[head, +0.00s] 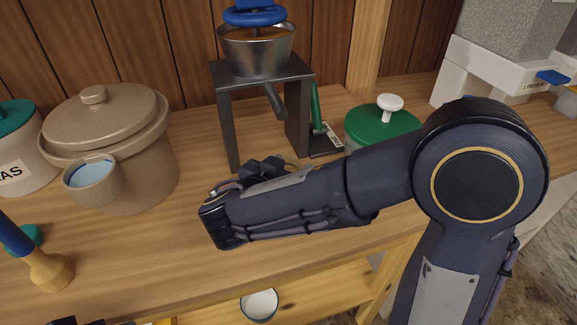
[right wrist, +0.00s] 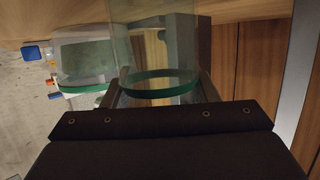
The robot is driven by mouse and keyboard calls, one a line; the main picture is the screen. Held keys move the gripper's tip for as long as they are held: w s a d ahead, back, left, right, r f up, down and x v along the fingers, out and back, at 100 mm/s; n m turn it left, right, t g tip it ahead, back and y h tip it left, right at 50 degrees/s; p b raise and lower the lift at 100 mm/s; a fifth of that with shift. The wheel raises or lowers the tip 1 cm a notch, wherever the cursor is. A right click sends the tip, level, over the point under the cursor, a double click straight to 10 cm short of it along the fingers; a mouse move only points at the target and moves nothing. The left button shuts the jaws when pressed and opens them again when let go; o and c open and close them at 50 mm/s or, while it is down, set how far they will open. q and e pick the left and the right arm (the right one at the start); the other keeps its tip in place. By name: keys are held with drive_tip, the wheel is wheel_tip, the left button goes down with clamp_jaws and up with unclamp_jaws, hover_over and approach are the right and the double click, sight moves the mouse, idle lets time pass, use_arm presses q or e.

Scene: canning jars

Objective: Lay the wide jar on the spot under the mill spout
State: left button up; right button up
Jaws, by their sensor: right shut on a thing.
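The mill (head: 256,55) stands on a dark stand at the back of the bench, its spout (head: 275,101) slanting down to the right. Bare wood shows between the stand legs under it. My right gripper (head: 263,168) is just in front of the stand, mostly hidden behind my own wrist. In the right wrist view its fingers (right wrist: 160,92) are shut on the wide jar (right wrist: 155,45), clear glass with a green ring. The jar is hidden in the head view. A dark piece at the bottom left edge of the head view may be my left gripper; its jaws cannot be made out.
A lidded brown crock (head: 105,140) and a small cup (head: 95,182) stand left of the mill. A green-handled brush (head: 317,110) and a green lid with a white knob (head: 382,122) are to its right. A grey machine (head: 505,50) stands far right.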

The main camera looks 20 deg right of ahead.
drive_tip(key=shift+f+b, duration=0.2)
drive_tip(key=shift+b, duration=0.2)
drive_tip(key=o, duration=1.2)
drive_tip(key=shift+r, duration=0.1)
drive_tip(key=shift+c, duration=0.2)
drive_tip(key=shift+a+r+p, duration=0.1)
drive_tip(key=shift+r+p, duration=0.25)
drive_tip(key=shift+p, duration=0.3)
drive_tip(key=v, duration=1.1)
drive_tip(key=shift+s+a+b, duration=0.25)
drive_tip(key=shift+s+b, duration=0.05)
drive_tip(key=shift+s, duration=0.1)
